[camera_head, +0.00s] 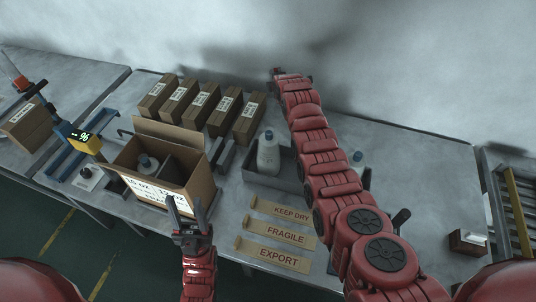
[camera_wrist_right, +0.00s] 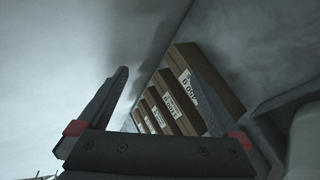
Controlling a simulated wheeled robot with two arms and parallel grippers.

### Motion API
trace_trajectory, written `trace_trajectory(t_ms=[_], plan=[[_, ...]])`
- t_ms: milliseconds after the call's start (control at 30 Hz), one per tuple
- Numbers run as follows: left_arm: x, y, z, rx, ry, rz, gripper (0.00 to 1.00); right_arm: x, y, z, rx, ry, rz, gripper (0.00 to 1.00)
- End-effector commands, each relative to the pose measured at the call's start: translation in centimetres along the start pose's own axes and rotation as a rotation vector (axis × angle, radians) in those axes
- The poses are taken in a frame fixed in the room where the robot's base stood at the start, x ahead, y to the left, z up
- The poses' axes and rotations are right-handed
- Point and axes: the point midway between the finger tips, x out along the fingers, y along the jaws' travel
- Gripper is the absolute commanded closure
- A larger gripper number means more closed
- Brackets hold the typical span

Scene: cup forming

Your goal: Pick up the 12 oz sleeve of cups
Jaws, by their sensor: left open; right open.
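A white bottle-shaped sleeve (camera_head: 268,153) stands in the left part of a grey tray (camera_head: 262,182). No size is readable on either. My left gripper (camera_head: 185,200) is open and empty at the carton's front. My right gripper (camera_head: 278,72) is at the back wall, beyond the tray; its open, empty fingers show in the right wrist view (camera_wrist_right: 156,62).
Several closed cartons (camera_head: 203,104) stand in a row along the back, near my right gripper. Flat strips marked KEEP DRY, FRAGILE and EXPORT (camera_head: 270,255) lie at the front. A scale display (camera_head: 85,140) stands left of the open carton. The table's right side is mostly clear.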

Motion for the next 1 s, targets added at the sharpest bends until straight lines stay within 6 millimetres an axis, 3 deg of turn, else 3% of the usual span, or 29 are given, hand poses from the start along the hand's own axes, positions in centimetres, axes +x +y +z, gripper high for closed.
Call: trace_trajectory(t_ms=[33, 167, 300, 400, 500, 667, 900, 1000], plan=[[0.2, 0.0, 0.0, 0.0, 0.0, 0.0, 0.5, -1.6, 1.0, -1.1, -0.096, 0.016, -0.105, 0.0], [0.4, 0.0, -0.1, 0.0, 0.0, 0.0, 0.5, -7.1, 0.2, -3.3, -0.364, 0.103, -0.414, 0.0], [0.6, 0.0, -0.1, 0.0, 0.0, 0.0, 0.5, -14.3, -0.7, -4.6, -0.581, 0.227, -0.665, 0.0], [0.6, 0.0, -0.1, 0.0, 0.0, 0.0, 0.5, -18.2, -0.9, -5.1, -0.678, 0.299, -0.773, 0.0], [0.6, 0.0, -0.1, 0.0, 0.0, 0.0, 0.5, -20.4, -1.4, -5.2, -0.729, 0.345, -0.838, 0.0], [-0.7, 0.0, 0.1, 0.0, 0.0, 0.0, 0.5, -20.5, -2.7, -5.3, -0.749, 0.365, -0.866, 0.0], [-5.0, 0.2, 0.9, 0.0, 0.0, 0.0, 0.5, -17.7, -6.1, -5.3, -0.747, 0.362, -0.861, 0.0], [-5.9, 0.3, 1.0, 0.0, 0.0, 0.0, 0.5, -16.6, -7.3, -4.9, -0.746, 0.358, -0.862, 0.0]])
